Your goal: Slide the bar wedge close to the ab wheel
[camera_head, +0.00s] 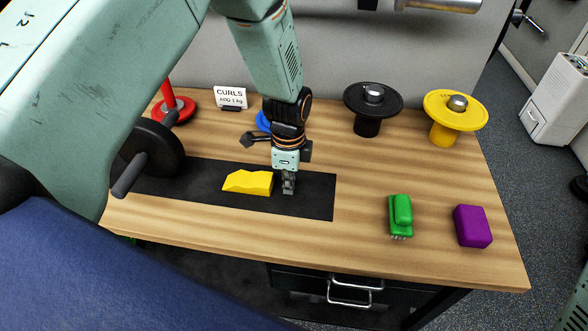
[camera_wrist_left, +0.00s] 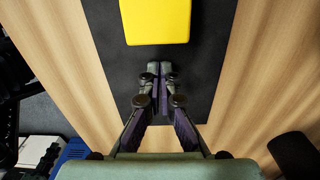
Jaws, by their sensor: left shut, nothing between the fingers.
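The yellow bar wedge (camera_head: 248,183) lies on a black mat (camera_head: 318,198) on the wooden bench. It also shows at the top of the left wrist view (camera_wrist_left: 156,20). The black ab wheel (camera_head: 152,148) with its grey handle is to the left of the wedge, partly hidden by my left arm. My left gripper (camera_head: 288,186) points down at the mat just right of the wedge. Its fingers are shut and empty, with a small gap to the wedge in the left wrist view (camera_wrist_left: 160,68). My right gripper is not in view.
A green brush (camera_head: 401,215) and a purple block (camera_head: 472,226) lie at the right. A black spool-like stand (camera_head: 367,125) and a yellow one (camera_head: 443,133) stand behind. A "CURLS" sign (camera_head: 230,97) and red stand (camera_head: 175,108) are at the back left. Bare mat lies between wedge and wheel.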

